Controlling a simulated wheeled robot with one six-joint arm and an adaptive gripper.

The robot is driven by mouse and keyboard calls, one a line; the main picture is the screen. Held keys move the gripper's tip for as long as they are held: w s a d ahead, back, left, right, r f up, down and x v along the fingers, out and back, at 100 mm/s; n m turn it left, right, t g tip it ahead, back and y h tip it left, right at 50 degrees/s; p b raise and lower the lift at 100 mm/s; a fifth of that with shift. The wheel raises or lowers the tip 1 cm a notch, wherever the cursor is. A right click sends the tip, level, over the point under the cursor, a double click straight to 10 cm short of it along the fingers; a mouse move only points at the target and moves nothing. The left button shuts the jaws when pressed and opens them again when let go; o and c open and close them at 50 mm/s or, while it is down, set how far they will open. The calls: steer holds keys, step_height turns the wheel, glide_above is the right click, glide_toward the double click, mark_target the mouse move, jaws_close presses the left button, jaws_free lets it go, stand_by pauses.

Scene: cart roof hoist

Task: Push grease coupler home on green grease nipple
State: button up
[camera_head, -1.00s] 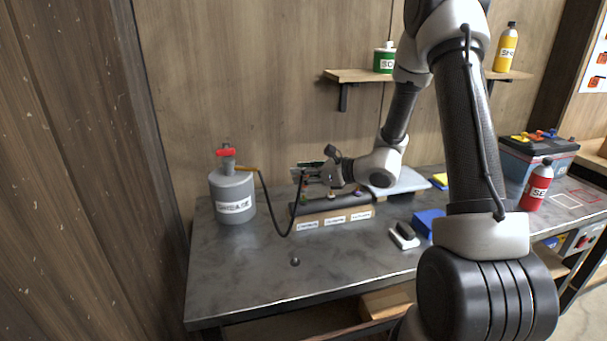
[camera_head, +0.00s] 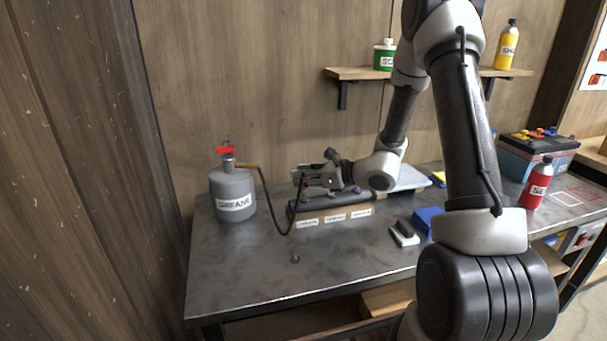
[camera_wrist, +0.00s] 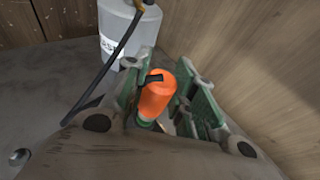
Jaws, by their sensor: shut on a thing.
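The orange grease coupler (camera_wrist: 157,96) stands between the green-padded fingers of my gripper (camera_wrist: 163,100) in the wrist view, and the fingers are shut on it. A bit of green (camera_wrist: 146,123) shows right under the coupler's lower end, in line with it. It looks like the green nipple, but I cannot tell how far the coupler sits over it. In the head view my gripper (camera_head: 306,180) is low over the left end of the dark bar (camera_head: 336,201), which sits on a labelled wooden block. The coupler is mostly hidden by the gripper there.
A grey grease pot (camera_head: 233,192) stands left of the block. Its black hose (camera_head: 272,212) hangs in a loop towards my gripper. Several things, including a blue box (camera_head: 428,218), lie right of the block. The bench front is mostly clear, with a small dark knob (camera_head: 295,259).

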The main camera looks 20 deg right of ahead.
steer(key=shift+f, duration=0.55)
steer(key=o, duration=1.1)
steer(key=v, duration=1.2)
